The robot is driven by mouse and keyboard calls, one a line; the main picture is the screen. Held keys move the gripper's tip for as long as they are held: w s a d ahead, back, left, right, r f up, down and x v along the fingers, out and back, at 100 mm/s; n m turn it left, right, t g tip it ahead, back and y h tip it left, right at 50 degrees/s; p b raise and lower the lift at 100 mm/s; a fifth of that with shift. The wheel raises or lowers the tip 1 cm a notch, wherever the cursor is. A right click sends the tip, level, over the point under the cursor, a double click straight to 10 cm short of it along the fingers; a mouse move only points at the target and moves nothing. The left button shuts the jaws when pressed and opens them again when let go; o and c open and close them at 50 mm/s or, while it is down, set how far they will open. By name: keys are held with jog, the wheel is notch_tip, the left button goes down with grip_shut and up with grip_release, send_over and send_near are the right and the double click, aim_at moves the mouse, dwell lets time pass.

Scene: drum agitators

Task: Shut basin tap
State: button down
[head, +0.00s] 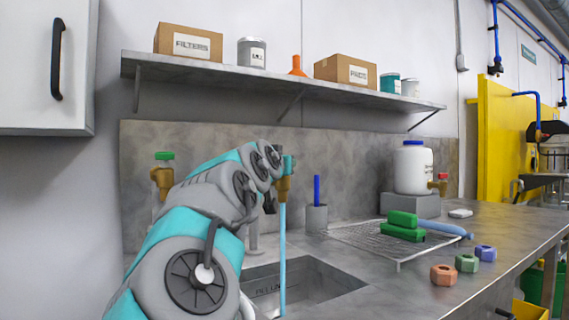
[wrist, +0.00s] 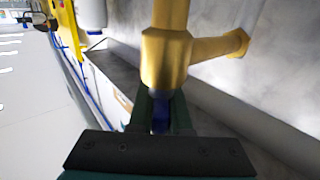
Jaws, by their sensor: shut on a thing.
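The basin tap is a brass tap (head: 283,188) on the back wall above the sink basin (head: 312,275). A blue stream of water (head: 282,250) runs from it down into the basin. In the wrist view the brass body (wrist: 168,58) stands close in front of my gripper (wrist: 160,112). My gripper is shut on the tap's blue handle (wrist: 160,122), which shows between the dark fingers. In the head view my arm hides part of the tap, and the handle cannot be made out there.
A second brass tap with a green handle (head: 164,157) is at the left. A loaded shelf (head: 280,84) runs above. Coloured nuts (head: 466,263) lie at the front.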

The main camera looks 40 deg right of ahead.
jog(key=shift+s+m+g+h, duration=0.1)
jog(key=shift+m+g+h, duration=0.3)
jog(key=shift+g, duration=0.1)
jog(key=c, duration=0.9)
grip_release()
jog(key=shift+o, duration=0.2)
jog(key=b+v, duration=0.1)
jog(key=v, duration=0.6)
jog(key=shift+s+a, duration=0.25)
jog(key=shift+a, duration=0.05)
jog(key=shift+o, duration=0.2)
